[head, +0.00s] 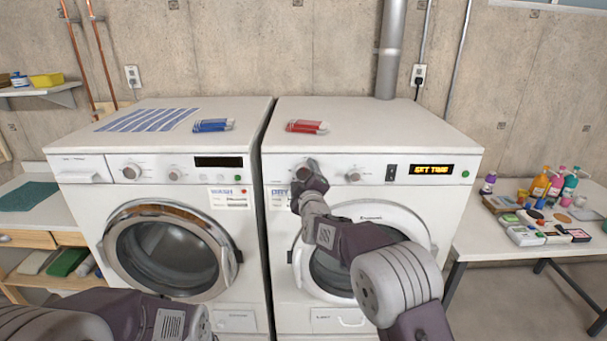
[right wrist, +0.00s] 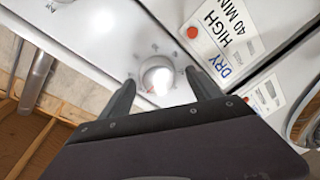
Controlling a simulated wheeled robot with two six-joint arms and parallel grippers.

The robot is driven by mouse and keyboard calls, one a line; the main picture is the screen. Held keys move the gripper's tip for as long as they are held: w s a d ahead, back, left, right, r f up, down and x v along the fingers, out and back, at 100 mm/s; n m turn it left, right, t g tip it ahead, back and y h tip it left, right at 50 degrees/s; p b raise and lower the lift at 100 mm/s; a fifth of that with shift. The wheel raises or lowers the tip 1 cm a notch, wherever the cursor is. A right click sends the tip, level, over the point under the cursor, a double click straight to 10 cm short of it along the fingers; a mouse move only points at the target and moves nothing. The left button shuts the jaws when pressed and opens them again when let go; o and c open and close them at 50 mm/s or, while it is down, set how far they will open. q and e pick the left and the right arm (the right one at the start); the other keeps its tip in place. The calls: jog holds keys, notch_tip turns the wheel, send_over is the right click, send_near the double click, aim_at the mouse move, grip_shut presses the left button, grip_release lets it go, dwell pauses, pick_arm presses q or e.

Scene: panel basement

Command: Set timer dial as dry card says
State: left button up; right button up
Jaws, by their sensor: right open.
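The dryer (head: 455,165) is the right-hand machine, with a lit yellow display (head: 432,169) whose text looks like "SET TIME". A round white dial (right wrist: 157,78) shows in the right wrist view; glare hides its setting. My right gripper (right wrist: 160,80) is open, with one finger on either side of the dial and visible gaps. In the head view my right gripper (head: 309,177) covers the left end of the dryer panel. The dry card (right wrist: 222,45) reads "DRY HIGH 40 MIN"; in the head view it is partly hidden. Only my left arm's links show, at the bottom left.
A second dryer knob (head: 353,175) is right of my gripper. The washer (head: 80,205) stands close on the left. Red (head: 307,127) and blue (head: 213,125) items lie on the machine tops. A cluttered table (head: 470,245) is at the right.

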jog(key=shift+s+d, duration=0.1)
jog(key=shift+d, duration=0.15)
jog(key=c, duration=1.4)
jog(key=shift+o, duration=0.2)
